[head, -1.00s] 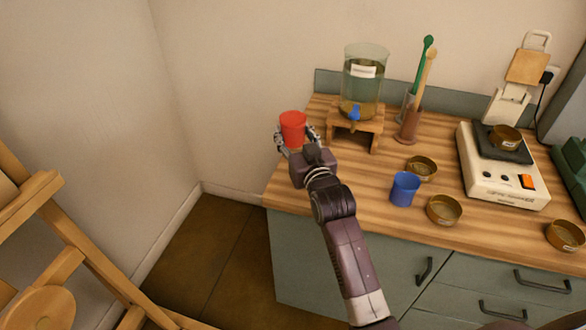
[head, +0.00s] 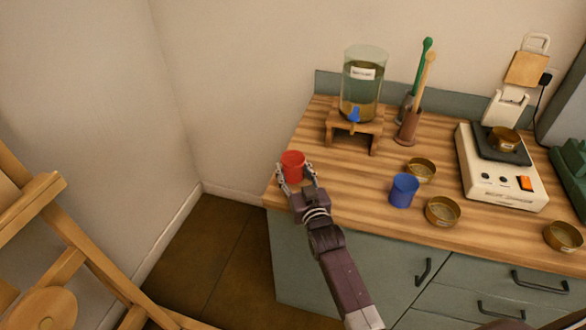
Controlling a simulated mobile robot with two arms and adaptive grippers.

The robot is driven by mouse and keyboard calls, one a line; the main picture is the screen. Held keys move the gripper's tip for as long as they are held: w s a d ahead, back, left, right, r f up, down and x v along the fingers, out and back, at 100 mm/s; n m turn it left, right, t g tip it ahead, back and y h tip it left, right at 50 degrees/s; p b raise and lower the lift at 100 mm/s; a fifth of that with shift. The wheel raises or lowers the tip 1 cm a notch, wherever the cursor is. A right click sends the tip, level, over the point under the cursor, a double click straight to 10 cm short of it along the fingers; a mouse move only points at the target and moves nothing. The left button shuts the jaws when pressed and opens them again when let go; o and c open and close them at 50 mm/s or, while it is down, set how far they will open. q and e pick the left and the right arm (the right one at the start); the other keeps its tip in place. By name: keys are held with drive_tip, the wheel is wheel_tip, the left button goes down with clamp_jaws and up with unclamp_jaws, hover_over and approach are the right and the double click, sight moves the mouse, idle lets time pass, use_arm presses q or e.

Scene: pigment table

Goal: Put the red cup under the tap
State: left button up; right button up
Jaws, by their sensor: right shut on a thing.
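The red cup (head: 292,165) is upright at the left end of the wooden counter in the head view. My right gripper (head: 296,176) is shut on it, with one finger on each side. I cannot tell whether the cup's base touches the counter. The tap (head: 354,115) is blue and sits low on the front of a glass water jar (head: 364,85). The jar stands on a small wooden stand (head: 371,128), up and to the right of the cup. My left gripper is not in view.
A blue cup (head: 403,191) and brass bowls (head: 421,170) stand right of my right gripper. A holder with brushes (head: 408,127) is beside the stand. A hot plate (head: 500,170) is farther right. Counter (head: 325,172) between red cup and stand is clear.

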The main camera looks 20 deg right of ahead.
drive_tip(key=shift+f, duration=0.1)
drive_tip(key=o, duration=1.2)
drive_tip(key=shift+c, duration=0.2)
